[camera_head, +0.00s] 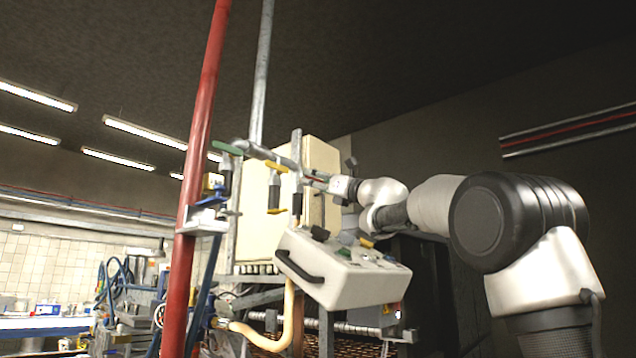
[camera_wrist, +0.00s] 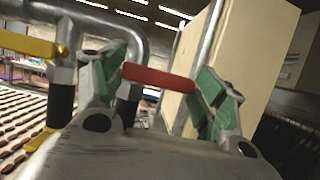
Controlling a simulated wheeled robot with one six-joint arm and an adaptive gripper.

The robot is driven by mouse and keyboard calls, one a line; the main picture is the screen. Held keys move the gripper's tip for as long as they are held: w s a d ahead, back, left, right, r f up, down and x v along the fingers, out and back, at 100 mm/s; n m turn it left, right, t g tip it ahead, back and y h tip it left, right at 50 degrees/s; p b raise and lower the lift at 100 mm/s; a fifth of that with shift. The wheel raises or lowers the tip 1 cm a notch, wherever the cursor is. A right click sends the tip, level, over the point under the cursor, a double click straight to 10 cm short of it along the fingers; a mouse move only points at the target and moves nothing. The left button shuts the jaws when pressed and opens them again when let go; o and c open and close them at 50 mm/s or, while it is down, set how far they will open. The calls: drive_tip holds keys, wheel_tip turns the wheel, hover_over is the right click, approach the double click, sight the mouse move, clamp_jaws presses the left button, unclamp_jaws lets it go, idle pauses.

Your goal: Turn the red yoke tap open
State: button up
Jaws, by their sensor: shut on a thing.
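The red yoke tap's handle (camera_wrist: 158,78) is a short red lever near the middle of the wrist view. It lies between the green-padded fingers of my gripper (camera_wrist: 165,82), which is shut on it. The handle runs roughly level across the picture, from the pipe at its left towards the right finger. The tap's body below the handle is partly hidden by the left finger. In the head view my gripper (camera_head: 318,178) is at the right end of the grey pipe, and the red handle is too small there to make out clearly.
A yellow tap handle (camera_wrist: 30,46) sits left of my gripper. A green handle (camera_head: 226,147) is farther left on the pipe. A cream panel (camera_wrist: 263,55) stands behind the taps. A white control box (camera_head: 350,278) is below my wrist. A red vertical pipe (camera_head: 200,130) stands left.

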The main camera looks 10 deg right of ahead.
drive_tip(key=shift+m, duration=0.4)
drive_tip(key=shift+s+a+f+m+t+h, duration=0.25)
drive_tip(key=shift+m+h, duration=0.9)
drive_tip(key=shift+m, duration=1.15)
drive_tip(key=shift+a+f+m+t+h, duration=0.15)
drive_tip(key=shift+f+m+t+h, duration=0.25)
drive_tip(key=shift+m+h, duration=1.3)
drive_tip(key=shift+s+a+f+m+t+h, duration=0.2)
drive_tip(key=shift+f+m+h, duration=0.3)
drive_tip(key=shift+m, duration=2.4)
drive_tip(key=o, duration=1)
drive_tip(key=v, duration=1.2)
drive_tip(key=shift+r, duration=0.15)
